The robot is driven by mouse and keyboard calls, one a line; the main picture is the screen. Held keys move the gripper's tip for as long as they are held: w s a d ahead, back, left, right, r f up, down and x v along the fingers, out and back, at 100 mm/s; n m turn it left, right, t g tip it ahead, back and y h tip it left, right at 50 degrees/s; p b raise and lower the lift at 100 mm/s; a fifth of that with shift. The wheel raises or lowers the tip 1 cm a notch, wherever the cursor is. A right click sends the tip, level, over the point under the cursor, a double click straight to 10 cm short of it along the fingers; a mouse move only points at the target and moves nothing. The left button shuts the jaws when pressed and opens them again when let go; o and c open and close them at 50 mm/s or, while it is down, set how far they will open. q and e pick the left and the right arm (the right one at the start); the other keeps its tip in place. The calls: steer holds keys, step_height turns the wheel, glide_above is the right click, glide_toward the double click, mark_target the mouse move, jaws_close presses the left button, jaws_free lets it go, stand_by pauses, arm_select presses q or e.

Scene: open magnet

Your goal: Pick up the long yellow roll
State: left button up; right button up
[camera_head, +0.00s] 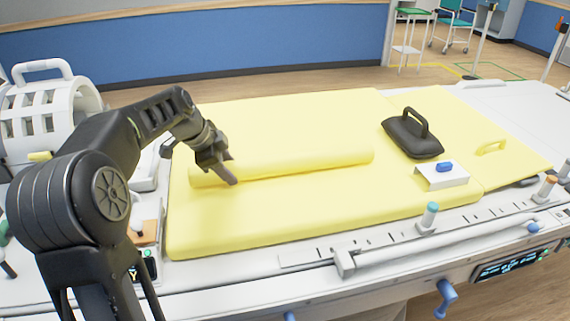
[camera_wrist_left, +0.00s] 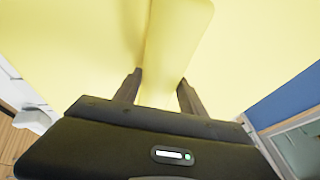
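The long yellow roll (camera_head: 300,162) lies on the yellow mattress (camera_head: 240,228) of the table, running from left to right. My left gripper (camera_head: 229,174) is at the roll's left part, pointing down at it. In the left wrist view the roll (camera_wrist_left: 176,45) runs up from between the two fingers of the left gripper (camera_wrist_left: 160,88). The fingers are apart, one on each side of the roll. A gap shows beside the left finger; whether the right finger touches the roll I cannot tell. My right gripper is in neither view.
A black pad with a handle (camera_head: 413,135) and a small white block with a blue top (camera_head: 442,176) sit on the mattress at the right. A white slatted coil (camera_head: 42,110) stands at the left. A rail with pegs (camera_head: 428,218) runs along the front edge.

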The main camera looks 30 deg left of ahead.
arm_select(q)
steer(key=c, duration=0.7)
steer(key=shift+r, duration=0.15)
step_height(320, 180, up, 10)
steer(key=shift+f, duration=0.1)
stand_by(0.7)
